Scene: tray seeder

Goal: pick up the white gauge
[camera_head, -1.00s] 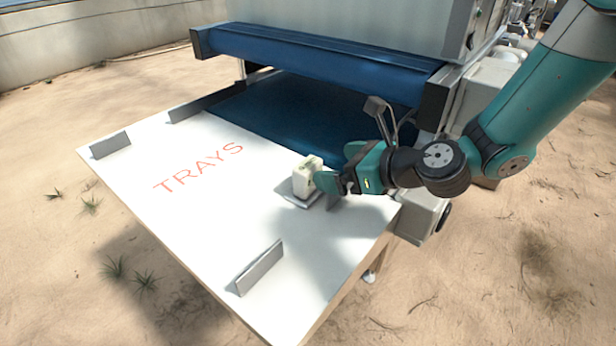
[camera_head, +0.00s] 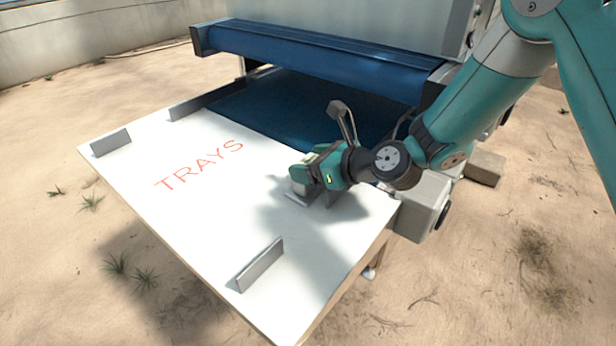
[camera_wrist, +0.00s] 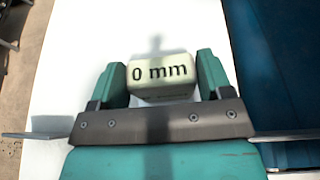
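The white gauge is a small block marked "0 mm" in the wrist view (camera_wrist: 162,72). It stands on the white table board near its right side. In the head view the white gauge (camera_head: 298,176) is mostly hidden behind my gripper (camera_head: 306,174). In the wrist view my gripper (camera_wrist: 162,82) is open, with one green finger on each side of the gauge.
The table board (camera_head: 190,215) carries red "TRAYS" lettering and upright grey metal guides, one at the front (camera_head: 260,265) and one at the left (camera_head: 110,142). A blue belt (camera_head: 275,105) and machine stand behind.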

